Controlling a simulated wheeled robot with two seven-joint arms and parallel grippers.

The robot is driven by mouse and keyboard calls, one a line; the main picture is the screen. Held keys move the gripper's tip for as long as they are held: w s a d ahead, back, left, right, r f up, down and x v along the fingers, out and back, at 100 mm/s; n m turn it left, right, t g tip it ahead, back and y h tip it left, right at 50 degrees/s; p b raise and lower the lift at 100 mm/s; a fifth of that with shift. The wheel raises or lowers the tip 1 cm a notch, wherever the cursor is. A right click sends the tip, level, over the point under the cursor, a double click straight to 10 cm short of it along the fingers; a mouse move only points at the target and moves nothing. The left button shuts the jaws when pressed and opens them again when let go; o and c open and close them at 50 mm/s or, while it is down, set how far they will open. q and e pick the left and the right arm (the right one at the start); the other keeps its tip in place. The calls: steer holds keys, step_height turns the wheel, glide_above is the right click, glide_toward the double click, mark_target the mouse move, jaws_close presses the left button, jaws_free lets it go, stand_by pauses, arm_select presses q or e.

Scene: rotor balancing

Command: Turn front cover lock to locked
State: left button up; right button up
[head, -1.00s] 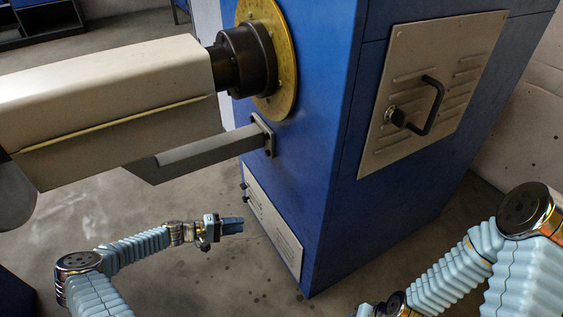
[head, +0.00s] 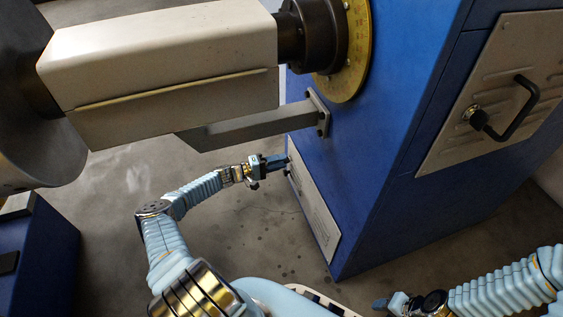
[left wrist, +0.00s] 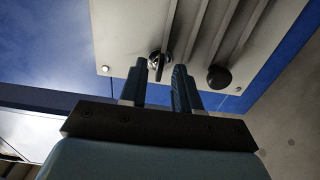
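The front cover (head: 316,215) is a pale louvred panel low on the blue cabinet's narrow face. In the left wrist view its lock (left wrist: 158,64), a small round metal piece with a dark key-like tab, sits just beyond my fingertips. In the head view the lock is too small and hidden to read. My left gripper (head: 276,162) points at the cover's upper left corner. Its two fingers (left wrist: 160,82) are apart, with nothing between them; touch with the lock cannot be told. My right gripper (head: 384,303) is at the bottom edge, small and unclear.
A dark round knob (left wrist: 219,77) stands on the cover beside the lock. A grey bracket (head: 258,129) and a large beige housing (head: 170,65) hang above my left arm. Another louvred panel (head: 500,90) with a black handle is at right. The floor below is clear.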

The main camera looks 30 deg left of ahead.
arm_select(q)
steer(key=shift+w+d, duration=0.4)
steer(key=shift+w, duration=0.05)
jaws_close()
steer(key=shift+n, duration=0.3)
steer(key=n+b, duration=0.2)
steer(key=n, duration=1.5)
steer(key=shift+b, duration=0.3)
